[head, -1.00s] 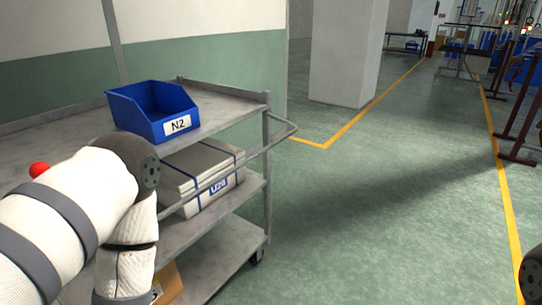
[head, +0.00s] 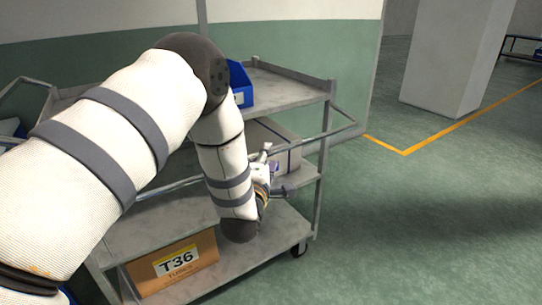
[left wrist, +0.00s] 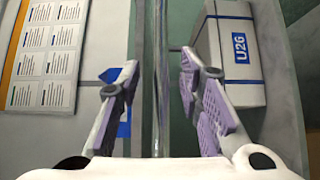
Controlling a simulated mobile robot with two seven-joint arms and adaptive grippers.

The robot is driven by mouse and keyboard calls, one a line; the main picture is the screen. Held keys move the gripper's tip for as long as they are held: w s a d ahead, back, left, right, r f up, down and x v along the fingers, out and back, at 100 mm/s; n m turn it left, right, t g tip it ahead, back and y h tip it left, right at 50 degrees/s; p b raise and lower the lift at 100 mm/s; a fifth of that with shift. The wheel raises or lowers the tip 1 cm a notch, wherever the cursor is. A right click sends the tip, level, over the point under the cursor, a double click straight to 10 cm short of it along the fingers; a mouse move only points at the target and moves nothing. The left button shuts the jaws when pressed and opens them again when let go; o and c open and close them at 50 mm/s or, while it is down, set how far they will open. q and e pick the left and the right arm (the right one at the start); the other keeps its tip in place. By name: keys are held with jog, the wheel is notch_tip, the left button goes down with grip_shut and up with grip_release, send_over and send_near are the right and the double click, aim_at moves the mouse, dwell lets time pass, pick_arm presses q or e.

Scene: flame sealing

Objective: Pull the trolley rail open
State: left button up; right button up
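The trolley rail (head: 340,131) is a thin grey metal bar along the near side of a grey shelved trolley (head: 290,90). It bends back to the frame at its right end. My left gripper (head: 274,172) is low at the rail, below the top shelf, partly hidden by my forearm in the head view. In the left wrist view the left gripper (left wrist: 158,72) is open, with its two purple-padded fingers apart. The rail (left wrist: 157,40) runs lengthwise between them in that view. I cannot tell whether either finger touches it. My right gripper is not in view.
A blue bin (head: 240,84) stands on the top shelf, partly hidden by my arm. A light box (head: 287,157) marked U26 is on the middle shelf. A cardboard box (head: 172,266) marked T36 is on the bottom shelf. The floor (head: 400,230) to the right is clear.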

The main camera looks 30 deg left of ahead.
pick_arm(q)
jog(key=shift+x, duration=1.4)
jog(key=shift+d, duration=0.1)
grip_shut()
jog(key=shift+r+p, duration=0.95)
jog(key=shift+r, duration=0.85)
jog(key=shift+d+f, duration=0.1)
jog(key=shift+f, duration=0.25)
grip_release()
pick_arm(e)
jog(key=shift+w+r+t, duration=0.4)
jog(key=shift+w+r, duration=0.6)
pick_arm(q)
jog(key=v, duration=1.2)
jog(key=shift+s, duration=0.1)
